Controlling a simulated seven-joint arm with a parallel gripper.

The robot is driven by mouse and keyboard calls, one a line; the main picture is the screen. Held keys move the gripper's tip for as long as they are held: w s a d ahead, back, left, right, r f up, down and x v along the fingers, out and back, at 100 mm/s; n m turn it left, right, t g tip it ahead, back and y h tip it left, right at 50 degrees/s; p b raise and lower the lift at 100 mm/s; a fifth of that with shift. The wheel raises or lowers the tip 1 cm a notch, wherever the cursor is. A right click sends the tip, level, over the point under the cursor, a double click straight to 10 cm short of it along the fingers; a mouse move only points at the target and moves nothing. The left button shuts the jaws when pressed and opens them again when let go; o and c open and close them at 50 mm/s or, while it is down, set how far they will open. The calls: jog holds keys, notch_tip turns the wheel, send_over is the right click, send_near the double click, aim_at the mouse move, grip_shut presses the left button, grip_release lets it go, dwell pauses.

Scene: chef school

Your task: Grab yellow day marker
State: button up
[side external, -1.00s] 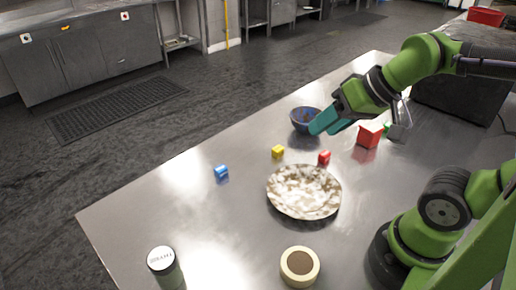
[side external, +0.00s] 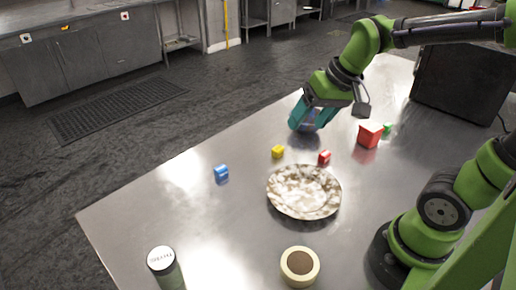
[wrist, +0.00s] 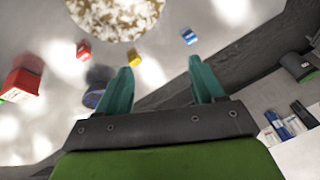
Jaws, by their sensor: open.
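The yellow day marker is a small yellow block (side external: 278,152) on the steel table, between the blue block and the small red block. In the wrist view the yellow block (wrist: 134,57) shows beyond the fingertips, slightly left of the gap between them. My gripper (side external: 313,119) has teal fingers that are open, with nothing between them. It is above and to the upper right of the yellow block, apart from it, and in front of the blue bowl, which it mostly hides. The fingers also show in the wrist view (wrist: 160,74).
A speckled plate (side external: 304,205) lies nearer than the yellow block. A small red block (side external: 324,157), a blue block (side external: 221,174) and a larger red box (side external: 369,134) stand around. A dark blue bowl (wrist: 93,99) is beside the left finger. A tape roll (side external: 300,267) and a lidded jar (side external: 163,264) are in front.

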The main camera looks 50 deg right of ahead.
jog(key=w+d+f+n+g+h, duration=0.1)
jog(key=w+d+f+n+g, duration=0.2)
jog(key=w, duration=0.4)
jog(key=w+d+f+g, duration=0.2)
jog(key=w+d+f, duration=0.2)
jog(key=w+d, duration=0.25)
jog(key=n, duration=0.1)
send_over(278, 148)
jog(key=f, duration=0.9)
jog(key=shift+s+a+f, duration=0.15)
jog(key=shift+s+a, duration=0.05)
jog(key=shift+s, duration=0.2)
jog(key=shift+w+d+f, duration=0.1)
jog(key=shift+w+f, duration=0.1)
jog(key=shift+f, duration=1.2)
jog(key=shift+w+d+f, duration=0.1)
jog(key=shift+w+f, duration=0.1)
jog(key=shift+f, duration=1.2)
jog(key=c, duration=1.1)
